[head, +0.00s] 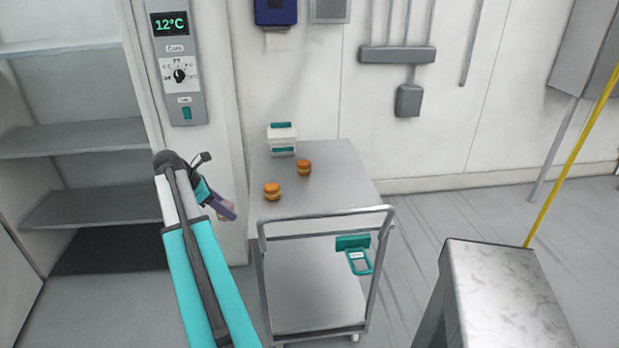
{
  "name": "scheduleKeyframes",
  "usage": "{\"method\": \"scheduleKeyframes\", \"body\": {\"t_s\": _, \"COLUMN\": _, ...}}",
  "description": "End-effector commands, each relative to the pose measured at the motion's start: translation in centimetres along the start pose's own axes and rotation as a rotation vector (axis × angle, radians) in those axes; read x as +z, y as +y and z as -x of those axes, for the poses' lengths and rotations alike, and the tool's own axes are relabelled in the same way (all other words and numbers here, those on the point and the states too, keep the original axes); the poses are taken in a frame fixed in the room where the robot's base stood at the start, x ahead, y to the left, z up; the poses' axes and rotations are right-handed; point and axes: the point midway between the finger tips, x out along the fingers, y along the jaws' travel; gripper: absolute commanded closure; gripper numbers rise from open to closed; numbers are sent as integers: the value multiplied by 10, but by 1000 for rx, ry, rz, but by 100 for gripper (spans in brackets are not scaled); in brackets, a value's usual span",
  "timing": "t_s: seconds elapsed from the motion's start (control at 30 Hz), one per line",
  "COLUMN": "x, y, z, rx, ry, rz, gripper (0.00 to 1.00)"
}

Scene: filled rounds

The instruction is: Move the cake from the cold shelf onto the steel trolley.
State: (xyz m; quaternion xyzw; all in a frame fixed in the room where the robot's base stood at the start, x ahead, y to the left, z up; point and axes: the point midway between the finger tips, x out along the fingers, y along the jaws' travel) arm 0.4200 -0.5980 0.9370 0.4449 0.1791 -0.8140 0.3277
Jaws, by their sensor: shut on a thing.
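The steel trolley (340,190) stands in the middle, with a flat grey top and a raised push handle at its near end. My gripper (226,209) is left of the trolley's top in the picture, beside its left edge. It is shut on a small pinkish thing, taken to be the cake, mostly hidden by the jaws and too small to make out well. The cold shelf (85,137) is at the left, with several grey boards; the parts in view are bare.
Two round orange-brown buns (304,167) and a white box with teal trim (282,139) occupy the trolley's left and back. Its right side is clear. A control panel (178,62) is on the post behind my arm. A metal-topped block (500,270) stands front right.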

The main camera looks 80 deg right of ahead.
Motion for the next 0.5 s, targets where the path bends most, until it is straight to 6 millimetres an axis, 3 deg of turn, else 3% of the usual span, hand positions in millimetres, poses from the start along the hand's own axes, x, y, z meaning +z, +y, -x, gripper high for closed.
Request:
{"method": "scheduleKeyframes", "body": {"t_s": 0.13, "x": 13, "y": -1, "z": -5, "rx": -1, "ry": 0, "rz": -3, "gripper": 62}}
{"method": "scheduleKeyframes", "body": {"t_s": 0.5, "x": 14, "y": -1, "z": -6, "rx": -1, "ry": 0, "rz": -3, "gripper": 62}}
